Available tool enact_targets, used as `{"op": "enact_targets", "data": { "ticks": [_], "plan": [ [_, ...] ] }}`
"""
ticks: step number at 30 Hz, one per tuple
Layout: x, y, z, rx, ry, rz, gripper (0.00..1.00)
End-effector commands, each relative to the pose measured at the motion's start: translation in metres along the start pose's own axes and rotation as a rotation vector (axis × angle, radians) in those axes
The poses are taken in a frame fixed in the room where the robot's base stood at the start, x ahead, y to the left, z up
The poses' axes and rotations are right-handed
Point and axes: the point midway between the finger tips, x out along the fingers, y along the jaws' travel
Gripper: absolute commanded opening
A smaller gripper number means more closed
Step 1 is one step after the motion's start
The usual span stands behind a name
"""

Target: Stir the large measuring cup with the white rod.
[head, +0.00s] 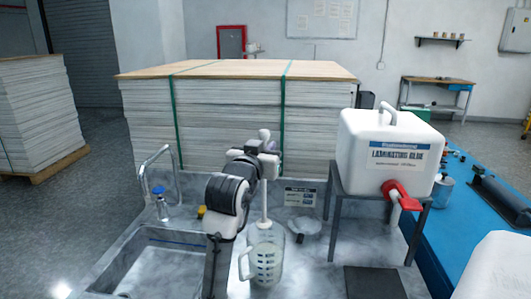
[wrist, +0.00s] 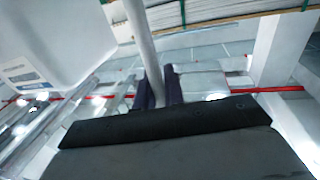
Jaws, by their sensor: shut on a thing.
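The large measuring cup (head: 266,262) is clear, with dark markings and a handle on its left. It stands upright on the grey counter beside the sink. My gripper (head: 266,150) is high above the cup and shut on the white rod (head: 264,200). The rod hangs nearly upright below my gripper, with its wider lower end at the cup's mouth. I cannot tell how far that end is inside the rim. In the wrist view the rod (wrist: 142,40) runs between the two dark fingers of my gripper (wrist: 158,88).
A white glue container (head: 392,150) with a red tap stands on a metal stand at right. A sink (head: 150,262) with a faucet is at left. A clear shallow dish (head: 306,226) and a dark mat (head: 374,282) are right of the cup. Stacked boards (head: 225,120) stand behind.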

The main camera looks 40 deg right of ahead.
Motion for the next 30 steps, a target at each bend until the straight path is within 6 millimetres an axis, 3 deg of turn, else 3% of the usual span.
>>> {"op": "enact_targets", "data": {
  "ticks": [16,30],
  "plan": [
    [0.000,0.000,-0.002,0.001,0.002,0.000,0.00],
    [0.000,0.000,-0.040,0.001,0.003,0.000,0.00]
  ]
}}
